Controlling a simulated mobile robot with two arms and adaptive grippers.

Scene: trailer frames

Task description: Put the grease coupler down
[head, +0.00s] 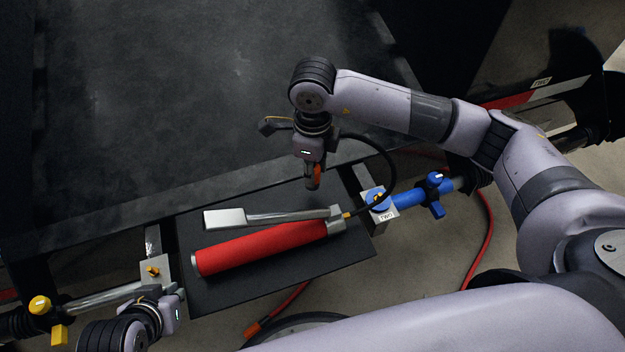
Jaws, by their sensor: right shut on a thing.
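The grease gun (262,248), with a red barrel and a silver lever (290,216), lies on a black shelf (225,294). A black hose (391,163) runs from its head and loops up behind my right gripper (313,178). My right gripper points down above the shelf's far edge, shut on the grease coupler at the hose end; the coupler is mostly hidden between the fingers. My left gripper (172,303) is low at the left, beside the shelf; its fingers are too unclear to tell open from shut.
A large dark trailer surface (190,100) fills the back left. A blue-handled line (435,195) sits right of the shelf, a yellow-handled one (40,306) at the left. A red hose (487,240) hangs to the floor. The shelf's front part is bare.

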